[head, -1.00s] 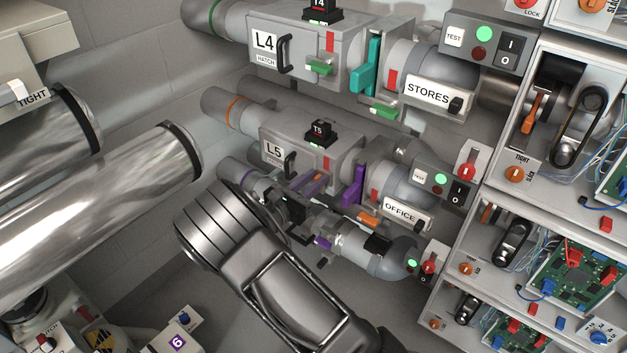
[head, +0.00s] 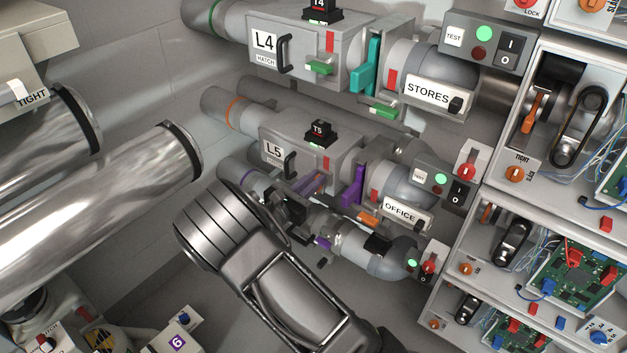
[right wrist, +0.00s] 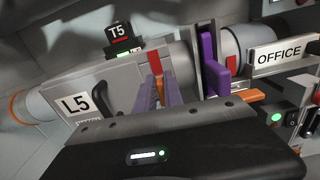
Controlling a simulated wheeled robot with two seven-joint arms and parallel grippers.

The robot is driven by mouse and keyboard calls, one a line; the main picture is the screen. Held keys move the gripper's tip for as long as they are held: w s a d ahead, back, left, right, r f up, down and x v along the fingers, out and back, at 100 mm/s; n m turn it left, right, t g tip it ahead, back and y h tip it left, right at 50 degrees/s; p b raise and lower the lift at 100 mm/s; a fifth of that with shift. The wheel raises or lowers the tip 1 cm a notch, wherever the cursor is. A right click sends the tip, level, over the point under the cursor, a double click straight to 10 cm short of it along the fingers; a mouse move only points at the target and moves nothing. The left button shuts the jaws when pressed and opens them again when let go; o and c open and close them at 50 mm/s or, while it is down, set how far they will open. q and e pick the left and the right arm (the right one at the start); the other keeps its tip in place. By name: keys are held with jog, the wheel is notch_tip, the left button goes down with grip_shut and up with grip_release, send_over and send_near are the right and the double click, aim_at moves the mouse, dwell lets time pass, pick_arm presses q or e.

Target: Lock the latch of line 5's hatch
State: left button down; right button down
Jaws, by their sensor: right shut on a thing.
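Line 5's grey hatch box (head: 290,150) carries an L5 label and a black handle (head: 290,165). It also shows in the right wrist view (right wrist: 110,85). A red stripe (right wrist: 154,62) runs down its front. Line 5's orange latch (right wrist: 158,88) shows just below the stripe, between the purple-grey fingers of my right gripper (right wrist: 158,96). In the head view the right gripper (head: 314,184) reaches the box front from below, shut on the latch. The fingers hide much of the latch. My left gripper is not in view.
A purple gate (head: 353,187) stands right of the hatch, with an orange piece (head: 368,217) below it. The OFFICE pipe (head: 400,185) lies further right. Line 4's hatch box (head: 300,50) is above. Another pipe (head: 355,245) runs close below my right gripper.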

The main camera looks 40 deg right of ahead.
aim_at(322, 192)
jog(key=m, duration=0.2)
jog(key=s+m+b, duration=0.1)
jog(key=m, duration=0.1)
jog(key=shift+d+f+m, duration=0.15)
jog(key=shift+f+m, duration=0.05)
jog(key=shift+m, duration=0.2)
jog(key=m, duration=0.1)
jog(key=m+b, duration=0.1)
jog(key=shift+s+f+m, duration=0.25)
jog(key=shift+m, duration=0.15)
jog(key=m+b, duration=0.1)
jog(key=m, duration=0.1)
jog(key=shift+s+d+f+m+b, duration=0.1)
jog(key=shift+s+f+m+b, duration=0.1)
jog(key=shift+f+m+b, duration=0.15)
jog(key=shift+s+d+f+m+b, duration=0.1)
jog(key=shift+f+m+b, duration=0.1)
jog(key=shift+m+b, duration=0.85)
jog(key=shift+s+a+f+m+b, duration=0.15)
jog(key=shift+m+b, duration=0.55)
jog(key=shift+m, duration=0.7)
jog(key=shift+d+f+m+b, duration=0.2)
jog(key=shift+m+b, duration=0.7)
jog(key=shift+m, duration=0.3)
jog(key=c, duration=1.5)
grip_release()
